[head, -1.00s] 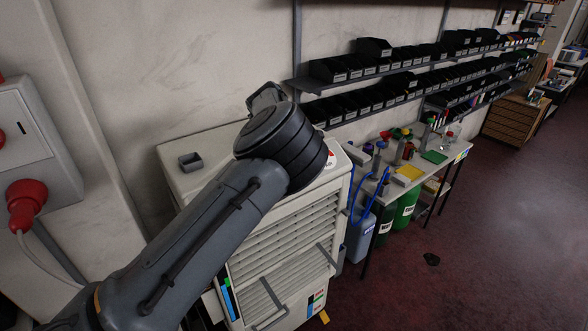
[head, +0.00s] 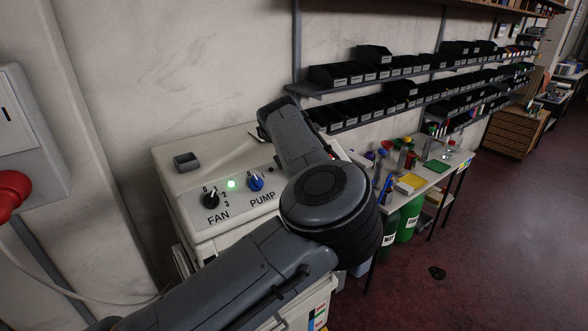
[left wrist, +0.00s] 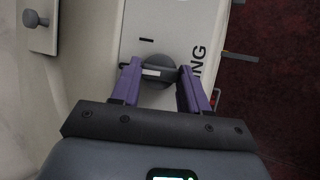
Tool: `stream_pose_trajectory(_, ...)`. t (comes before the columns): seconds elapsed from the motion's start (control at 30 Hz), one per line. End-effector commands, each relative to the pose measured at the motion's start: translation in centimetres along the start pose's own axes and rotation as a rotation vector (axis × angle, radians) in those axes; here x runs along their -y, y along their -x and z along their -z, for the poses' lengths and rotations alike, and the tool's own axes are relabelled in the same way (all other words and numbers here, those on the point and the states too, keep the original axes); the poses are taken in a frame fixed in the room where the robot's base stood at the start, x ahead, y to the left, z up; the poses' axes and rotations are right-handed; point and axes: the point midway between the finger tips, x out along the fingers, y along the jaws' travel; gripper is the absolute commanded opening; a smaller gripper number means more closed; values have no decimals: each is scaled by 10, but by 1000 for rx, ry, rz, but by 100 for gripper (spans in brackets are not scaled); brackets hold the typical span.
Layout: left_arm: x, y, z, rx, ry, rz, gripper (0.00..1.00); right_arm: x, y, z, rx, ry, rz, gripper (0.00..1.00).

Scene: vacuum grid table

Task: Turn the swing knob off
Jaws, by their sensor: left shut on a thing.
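The swing knob (left wrist: 155,80) is dark with a pale pointer mark, on a white panel in the left wrist view. Part of its label, "NG", shows to its right. My left gripper (left wrist: 160,67) has purple fingers on either side of the knob and is shut on it. The pointer mark lies roughly across the picture. In the head view my left arm hides the swing knob and the gripper. My right gripper is not in view.
The white machine carries a FAN knob (head: 210,200), a blue PUMP knob (head: 255,183), a lit green lamp (head: 231,184) and a small grey tray (head: 187,162). A side table (head: 455,160) with bottles stands right, below shelves of black bins (head: 400,95).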

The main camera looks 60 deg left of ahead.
Motion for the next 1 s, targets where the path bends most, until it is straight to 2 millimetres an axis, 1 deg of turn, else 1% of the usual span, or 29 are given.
stream_pose_trajectory(0.47,0,0,1,-2,15,-7,14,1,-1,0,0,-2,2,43)
stream_pose_trajectory(0.5,0,0,1,-2,15,-7,49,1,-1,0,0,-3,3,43)
stream_pose_trajectory(0.63,0,0,0,-2,14,-7,69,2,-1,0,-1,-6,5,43)
stream_pose_trajectory(0.9,0,0,0,-1,13,-6,70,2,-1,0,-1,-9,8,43)
stream_pose_trajectory(1.0,0,3,0,-1,13,-7,70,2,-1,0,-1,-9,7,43)
